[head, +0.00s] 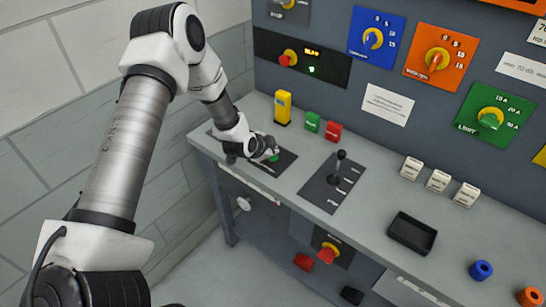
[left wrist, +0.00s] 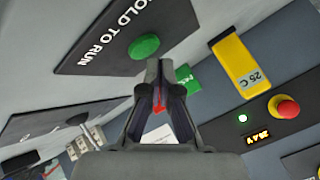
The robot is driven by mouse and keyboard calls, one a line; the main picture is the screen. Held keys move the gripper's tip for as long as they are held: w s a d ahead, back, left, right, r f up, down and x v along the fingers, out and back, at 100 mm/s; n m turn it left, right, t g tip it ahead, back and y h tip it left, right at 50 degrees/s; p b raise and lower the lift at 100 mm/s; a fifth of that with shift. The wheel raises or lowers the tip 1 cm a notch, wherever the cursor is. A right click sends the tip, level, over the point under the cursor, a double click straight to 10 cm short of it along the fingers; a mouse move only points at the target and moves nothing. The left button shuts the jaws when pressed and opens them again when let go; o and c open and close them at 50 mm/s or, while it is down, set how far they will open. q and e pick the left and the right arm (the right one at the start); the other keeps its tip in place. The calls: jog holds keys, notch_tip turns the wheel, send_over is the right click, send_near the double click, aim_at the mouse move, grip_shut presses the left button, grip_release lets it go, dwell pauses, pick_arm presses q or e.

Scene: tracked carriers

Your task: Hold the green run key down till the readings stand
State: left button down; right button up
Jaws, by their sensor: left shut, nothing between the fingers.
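The green run key (head: 273,155) is a round green button on a black plate (head: 286,162) at the left end of the bench. In the left wrist view the key (left wrist: 144,46) shows beside the words HOLD TO RUN. My left gripper (head: 266,150) is shut and empty, its tips close by the key. In the left wrist view its fingertips (left wrist: 158,68) appear just beside the key; I cannot tell whether they touch. A small lit display (head: 311,52) glows orange on the back panel, with a green light (head: 311,70) below it. My right gripper is not in view.
A yellow block (head: 283,107), a green block (head: 312,122) and a red block (head: 333,131) stand behind the key. A black-knobbed lever (head: 337,170) stands to its right. Further right are white blocks (head: 438,181) and a black tray (head: 412,233). Bare bench lies between.

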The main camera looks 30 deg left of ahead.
aim_at(272, 158)
pick_arm(q)
jog(key=shift+f, duration=0.3)
jog(key=shift+f+b, duration=0.4)
jog(key=shift+f, duration=0.1)
dwell(0.5)
dwell(3.5)
jog(key=shift+r+p, duration=0.95)
notch_tip(272, 158, up, 5)
jog(key=p, duration=0.5)
dwell(1.5)
